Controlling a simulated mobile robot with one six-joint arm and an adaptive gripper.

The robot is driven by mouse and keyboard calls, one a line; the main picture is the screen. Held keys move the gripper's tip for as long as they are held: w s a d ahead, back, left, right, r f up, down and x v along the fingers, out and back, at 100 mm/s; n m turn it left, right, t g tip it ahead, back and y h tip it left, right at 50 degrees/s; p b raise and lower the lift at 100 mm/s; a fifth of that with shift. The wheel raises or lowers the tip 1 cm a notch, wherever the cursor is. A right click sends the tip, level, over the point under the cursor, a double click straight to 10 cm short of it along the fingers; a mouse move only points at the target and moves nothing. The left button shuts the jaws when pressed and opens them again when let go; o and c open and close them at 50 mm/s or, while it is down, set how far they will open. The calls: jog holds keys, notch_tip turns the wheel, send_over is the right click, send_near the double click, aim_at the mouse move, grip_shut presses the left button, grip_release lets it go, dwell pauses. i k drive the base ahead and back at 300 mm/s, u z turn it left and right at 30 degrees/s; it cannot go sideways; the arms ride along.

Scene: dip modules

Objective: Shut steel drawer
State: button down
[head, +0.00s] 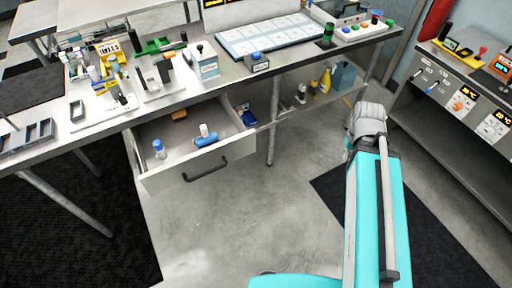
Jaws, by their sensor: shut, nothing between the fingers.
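The steel drawer (165,178) hangs under the workbench and is pulled well out, with its inside showing. Its dark bar handle (206,170) is on the front panel. Inside lie a small blue-capped bottle (159,149), a blue and white item (206,136) and an orange-brown block (179,114) near the back. My teal arm rises at the right, apart from the drawer with floor between them. My gripper's fingers do not show in this view.
The workbench top (150,112) carries many tools and trays. A lower shelf (300,112) with bottles is right of the drawer. A bench leg (272,135) stands there. The floor (230,225) before the drawer is clear. A second bench (455,122) is at right.

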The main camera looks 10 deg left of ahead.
aim_at(185, 162)
jog(key=k, duration=1.8)
jog(key=u, duration=0.8)
jog(key=i, duration=1)
